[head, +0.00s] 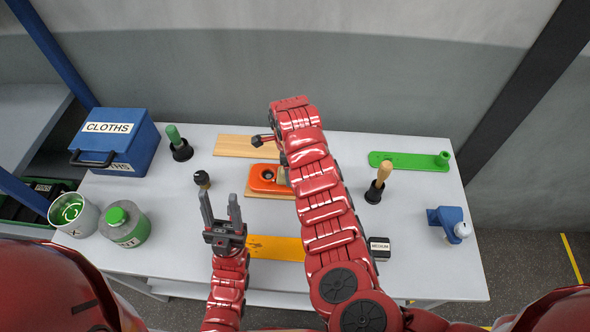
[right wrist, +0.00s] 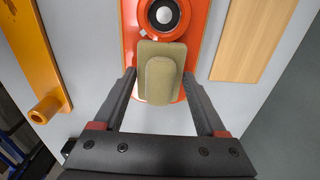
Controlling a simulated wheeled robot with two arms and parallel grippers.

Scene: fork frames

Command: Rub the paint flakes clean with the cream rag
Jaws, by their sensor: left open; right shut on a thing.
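The cream rag (right wrist: 162,78) looks like a tan folded pad with a raised middle. My right gripper (right wrist: 159,74) has its fingers on either side of it, shut on it, over the orange board (right wrist: 198,55). In the head view the orange board (head: 258,184) lies mid-table, with a round dark ring and pale centre. A sliver of the rag (head: 281,176) shows beside my right arm, which hides the right gripper there. My left gripper (head: 220,198) is open and empty, fingers up, left of the yellow board (head: 275,248).
A wooden board (head: 245,146) lies behind, a green board (head: 400,160) at right. A blue CLOTHS box (head: 115,140), paint tin (head: 72,214) and green-lidded jar (head: 125,225) stand left. A wooden handle (head: 384,172) and blue clamp (head: 447,222) stand right.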

